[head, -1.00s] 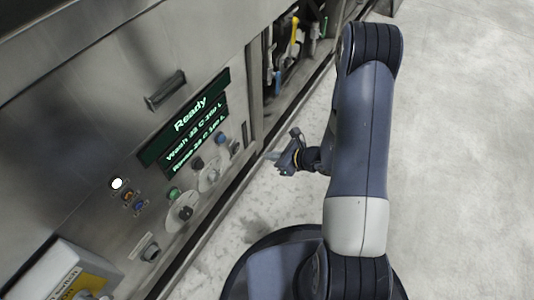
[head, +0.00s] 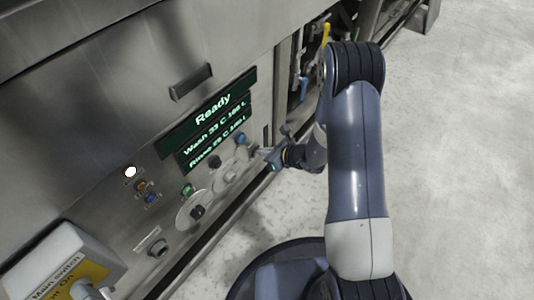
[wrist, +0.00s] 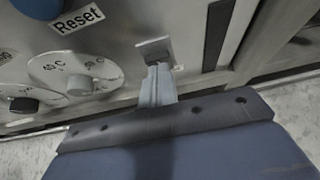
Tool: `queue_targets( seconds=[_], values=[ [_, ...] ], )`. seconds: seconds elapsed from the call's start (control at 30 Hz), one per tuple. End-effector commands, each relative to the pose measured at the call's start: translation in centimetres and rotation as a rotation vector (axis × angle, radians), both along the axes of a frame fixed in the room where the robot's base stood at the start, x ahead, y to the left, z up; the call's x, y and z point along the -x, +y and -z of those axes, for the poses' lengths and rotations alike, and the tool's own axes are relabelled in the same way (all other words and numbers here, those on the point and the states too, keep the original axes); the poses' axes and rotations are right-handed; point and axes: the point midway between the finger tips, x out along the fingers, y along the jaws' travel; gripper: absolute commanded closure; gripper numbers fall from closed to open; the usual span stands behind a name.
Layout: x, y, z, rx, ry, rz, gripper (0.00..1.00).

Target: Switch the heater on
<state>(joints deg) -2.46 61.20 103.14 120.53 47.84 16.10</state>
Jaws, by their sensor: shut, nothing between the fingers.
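My gripper (head: 270,158) is shut and empty, low by the right end of the machine's control panel. In the wrist view, its closed fingers (wrist: 158,84) point at a small square dark fitting (wrist: 154,50) on the steel panel. The fingertips appear to be at its lower edge; I cannot tell whether they touch it. It may be the heater switch, but no label for it is readable. The fitting is hidden or too small in the head view.
A blue button (wrist: 62,4) labelled Reset is above the dials. A display (head: 212,121) reads "Ready" with wash and rinse lines. Green button (head: 187,190), second dial (head: 197,212) and main switch box (head: 65,265) lie left. Open floor (head: 460,130) is right.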

Motion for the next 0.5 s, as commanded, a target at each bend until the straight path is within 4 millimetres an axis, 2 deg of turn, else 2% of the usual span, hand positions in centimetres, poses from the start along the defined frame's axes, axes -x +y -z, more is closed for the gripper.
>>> queue_targets(
  seconds=[0.33,0.4,0.5],
  values=[
    [-0.6,0.9,-1.2,0.08,0.061,-0.006,1.0],
    [-0.6,0.8,-0.5,0.085,0.071,-0.001,1.0],
    [-0.6,0.8,-0.5,0.084,0.07,-0.001,1.0]
  ],
)
